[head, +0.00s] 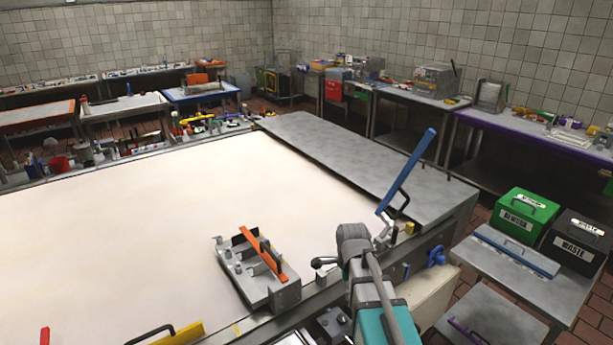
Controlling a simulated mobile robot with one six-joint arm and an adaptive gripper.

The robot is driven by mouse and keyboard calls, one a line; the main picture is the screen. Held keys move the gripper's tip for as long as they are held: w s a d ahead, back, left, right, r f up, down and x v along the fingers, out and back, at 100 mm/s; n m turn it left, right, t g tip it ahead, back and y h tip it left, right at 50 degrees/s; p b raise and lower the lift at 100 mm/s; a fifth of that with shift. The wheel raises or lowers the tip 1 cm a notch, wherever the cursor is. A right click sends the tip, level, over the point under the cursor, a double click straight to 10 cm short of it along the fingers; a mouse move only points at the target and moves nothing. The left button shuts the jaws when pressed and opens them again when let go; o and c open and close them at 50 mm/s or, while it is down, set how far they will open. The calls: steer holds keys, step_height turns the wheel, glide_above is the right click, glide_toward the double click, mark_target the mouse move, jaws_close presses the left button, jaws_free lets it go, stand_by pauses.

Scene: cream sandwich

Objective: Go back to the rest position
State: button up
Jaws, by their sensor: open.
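My arm comes in from the bottom centre-right, and my gripper (386,234) appears at its end, above the near right edge of the big table. The gripper is small here and partly hidden by the wrist. A long blue bar tool (407,170) with a black handle stands tilted just above the gripper in the picture. I cannot tell whether they touch. The arm's rest position is not marked by anything I can see.
The pale tabletop (130,225) is broad and mostly clear. A grey metal fixture (285,293) with an orange bar (262,248) stands left of my arm. A grey steel shelf (350,160) runs behind.

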steer(key=s+n, duration=0.8)
steer(key=n, duration=1)
steer(key=shift+n, duration=0.3)
steer(key=shift+s, duration=0.1)
